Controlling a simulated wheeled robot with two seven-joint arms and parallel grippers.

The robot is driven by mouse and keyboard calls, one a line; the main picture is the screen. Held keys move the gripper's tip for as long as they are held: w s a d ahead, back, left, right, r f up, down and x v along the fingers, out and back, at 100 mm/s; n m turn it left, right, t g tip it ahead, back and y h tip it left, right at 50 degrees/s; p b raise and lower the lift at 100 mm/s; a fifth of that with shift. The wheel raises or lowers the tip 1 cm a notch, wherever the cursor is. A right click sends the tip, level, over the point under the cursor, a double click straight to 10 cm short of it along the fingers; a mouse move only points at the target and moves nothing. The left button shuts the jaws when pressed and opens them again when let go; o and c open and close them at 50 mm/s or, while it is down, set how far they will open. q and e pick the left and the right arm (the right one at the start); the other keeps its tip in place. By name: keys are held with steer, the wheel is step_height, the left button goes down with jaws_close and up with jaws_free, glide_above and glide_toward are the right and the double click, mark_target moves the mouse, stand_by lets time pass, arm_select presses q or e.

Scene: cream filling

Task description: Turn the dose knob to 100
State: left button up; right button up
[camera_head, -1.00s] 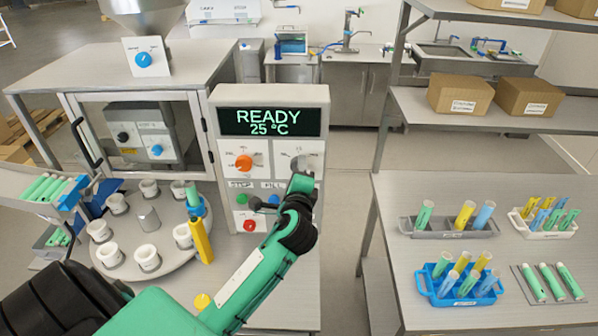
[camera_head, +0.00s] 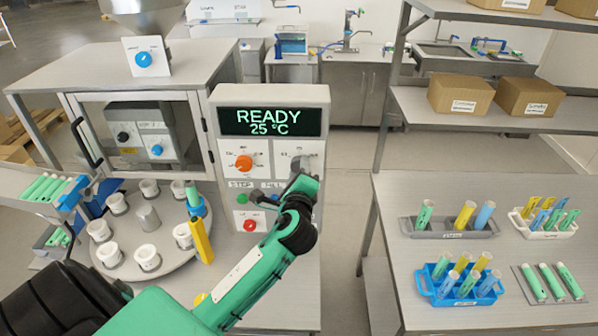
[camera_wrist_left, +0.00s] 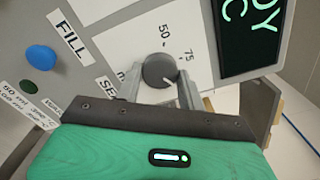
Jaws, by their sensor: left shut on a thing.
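The dose knob is a round grey knob (camera_wrist_left: 159,69) on a white plate of the machine panel. The numbers 50 and 75 show beside it, and its pale pointer line slants to the lower right in the left wrist view. The other numbers are hidden or cut off. My left gripper (camera_wrist_left: 160,86) is shut on the knob, one finger on each side. In the head view my left gripper (camera_head: 303,178) is at the panel's right side and covers most of the knob. My right gripper is not in view.
Near the knob are an orange knob (camera_head: 243,162), a green button (camera_head: 243,199), a red button (camera_head: 250,225) and a blue button (camera_wrist_left: 40,58). The display (camera_head: 268,122) reads READY 25 °C. A turntable with white cups (camera_head: 148,257) stands at left, a tube table at right.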

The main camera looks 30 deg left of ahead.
arm_select(q)
steer(key=o, duration=0.8)
steer(key=shift+a+r, duration=0.15)
steer(key=shift+r, duration=0.2)
steer(key=shift+o, duration=0.8)
steer(key=shift+w+f, duration=0.1)
steer(key=shift+f, duration=0.2)
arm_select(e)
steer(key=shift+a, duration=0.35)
arm_select(q)
steer(key=b+v, duration=0.6)
steer(key=v, duration=0.7)
steer(key=shift+s+d, duration=0.2)
steer(key=shift+s, duration=0.05)
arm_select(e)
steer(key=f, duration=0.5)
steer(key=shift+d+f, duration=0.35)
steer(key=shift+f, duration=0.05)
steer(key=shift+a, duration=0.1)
